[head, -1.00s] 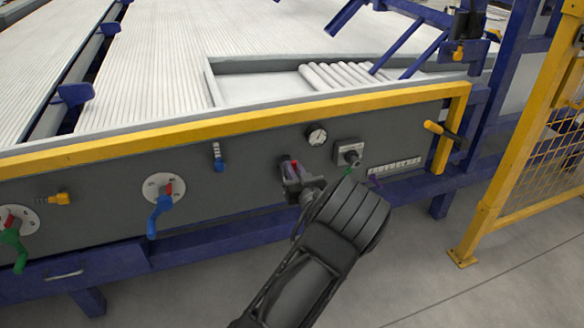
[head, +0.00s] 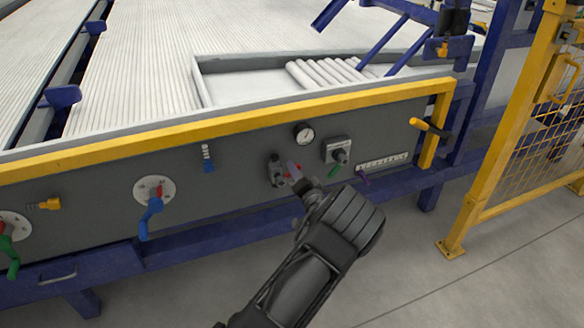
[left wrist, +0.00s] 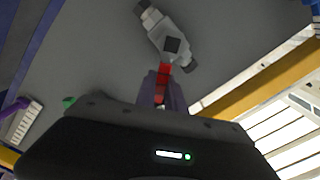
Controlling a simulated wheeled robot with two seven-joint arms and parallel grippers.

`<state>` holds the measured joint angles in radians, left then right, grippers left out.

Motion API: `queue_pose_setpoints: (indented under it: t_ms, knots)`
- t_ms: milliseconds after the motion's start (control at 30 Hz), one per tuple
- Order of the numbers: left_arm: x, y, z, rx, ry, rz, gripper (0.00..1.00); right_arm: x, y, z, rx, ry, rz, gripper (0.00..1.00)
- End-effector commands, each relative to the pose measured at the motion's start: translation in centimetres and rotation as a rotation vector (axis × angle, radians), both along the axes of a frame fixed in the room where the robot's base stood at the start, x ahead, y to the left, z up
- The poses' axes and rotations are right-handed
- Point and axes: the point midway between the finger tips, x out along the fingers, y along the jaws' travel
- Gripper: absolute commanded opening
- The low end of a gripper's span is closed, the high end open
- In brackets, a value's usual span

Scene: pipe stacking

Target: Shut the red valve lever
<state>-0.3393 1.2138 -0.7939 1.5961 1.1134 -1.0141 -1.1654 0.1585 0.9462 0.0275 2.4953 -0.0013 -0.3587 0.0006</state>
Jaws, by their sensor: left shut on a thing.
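The red valve lever (left wrist: 163,72) sits on a grey valve body (left wrist: 171,42) on the dark panel. My left gripper (left wrist: 162,88) is shut on the lever, with its purple-tinted fingers on either side of it. In the head view the valve body (head: 276,170) is left of my left gripper (head: 293,170), and only a bit of red shows at the fingers. The lever points from the valve toward the gripper; most of it is hidden in the head view. My right gripper is not in view.
A round gauge (head: 304,133) and a grey switch box (head: 337,150) with a green handle are close by on the panel. A blue lever (head: 150,216) is to the left. A yellow rail (head: 230,123) runs above. The floor in front is clear.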

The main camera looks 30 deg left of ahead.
Motion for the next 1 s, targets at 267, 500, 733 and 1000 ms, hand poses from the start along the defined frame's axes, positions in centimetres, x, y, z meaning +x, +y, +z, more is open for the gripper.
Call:
queue_pose_setpoints:
  t_ms: [267, 500, 733, 1000]
  knots:
    - [0.5, -0.5, -1.5, 0.148, 0.218, -0.002, 0.0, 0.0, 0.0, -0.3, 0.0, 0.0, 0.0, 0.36]
    - [0.7, -0.6, -2.6, 0.26, 0.379, -0.002, 0.0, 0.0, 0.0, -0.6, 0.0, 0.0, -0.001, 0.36]
    - [0.7, -0.6, -3.3, 0.329, 0.478, -0.002, 0.0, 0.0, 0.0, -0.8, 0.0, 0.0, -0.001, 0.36]
    - [0.7, -0.6, -3.5, 0.357, 0.52, -0.002, 0.0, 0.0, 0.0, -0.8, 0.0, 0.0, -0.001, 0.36]
